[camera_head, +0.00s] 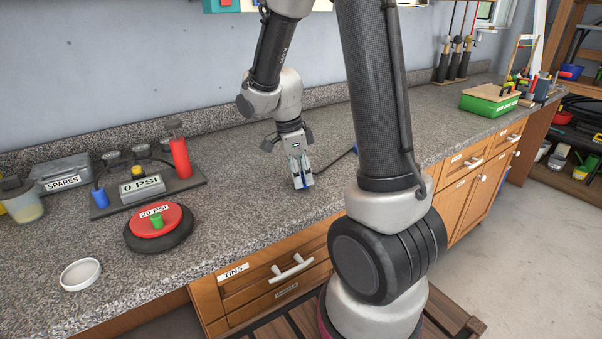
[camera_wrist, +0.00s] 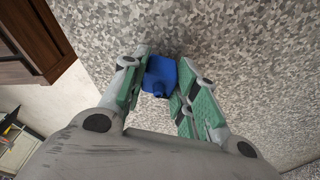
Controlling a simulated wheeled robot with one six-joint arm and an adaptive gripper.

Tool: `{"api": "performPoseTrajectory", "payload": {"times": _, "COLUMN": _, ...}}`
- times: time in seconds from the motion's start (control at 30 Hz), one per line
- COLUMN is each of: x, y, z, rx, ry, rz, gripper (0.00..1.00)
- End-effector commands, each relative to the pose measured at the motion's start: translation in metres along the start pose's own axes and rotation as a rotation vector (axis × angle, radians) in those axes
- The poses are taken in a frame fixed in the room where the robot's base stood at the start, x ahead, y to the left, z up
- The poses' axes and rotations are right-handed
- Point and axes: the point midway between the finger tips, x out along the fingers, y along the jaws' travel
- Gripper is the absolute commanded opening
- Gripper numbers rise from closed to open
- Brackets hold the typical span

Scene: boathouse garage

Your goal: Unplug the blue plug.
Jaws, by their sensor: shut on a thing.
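The blue plug (camera_wrist: 159,76) sits between the green-padded fingers of my gripper (camera_wrist: 161,92) in the wrist view, and the gripper is shut on it. In the head view my gripper (camera_head: 303,184) points down at the grey counter, and only a sliver of blue shows at its tips. A dark cable (camera_head: 340,158) runs on the counter behind my gripper, toward the right. My arm hides part of it. I see no socket around the plug, and whether the plug touches the counter I cannot tell.
A pump board (camera_head: 180,184) with a "0 PSI" gauge stands left on the counter (camera_head: 240,215). Before it are a red "20 PSI" disc (camera_head: 153,221) on a black ring and a white lid (camera_head: 80,273). A green box (camera_head: 489,101) stands at right. Counter around my gripper is clear.

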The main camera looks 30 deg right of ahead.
Motion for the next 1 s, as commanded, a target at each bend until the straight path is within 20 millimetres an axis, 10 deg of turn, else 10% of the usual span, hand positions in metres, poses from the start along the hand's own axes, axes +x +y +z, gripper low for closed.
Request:
{"api": "performPoseTrajectory", "payload": {"times": 0.2, "x": 0.0, "y": 0.0, "z": 0.0, "rx": 0.0, "ry": 0.0, "rz": 0.0, "gripper": 0.0}}
{"api": "performPoseTrajectory", "payload": {"times": 0.23, "x": 0.0, "y": 0.0, "z": 0.0, "rx": 0.0, "ry": 0.0, "rz": 0.0, "gripper": 0.35}}
{"api": "performPoseTrajectory", "payload": {"times": 0.33, "x": 0.0, "y": 0.0, "z": 0.0, "rx": 0.0, "ry": 0.0, "rz": 0.0, "gripper": 0.53}}
{"api": "performPoseTrajectory", "payload": {"times": 0.73, "x": -0.005, "y": -0.001, "z": 0.0, "rx": -0.001, "ry": 0.0, "rz": -0.002, "gripper": 0.55}}
{"api": "performPoseTrajectory", "payload": {"times": 1.0, "x": -0.056, "y": -0.001, "z": 0.001, "rx": 0.0, "ry": -0.002, "rz": -0.006, "gripper": 0.55}}
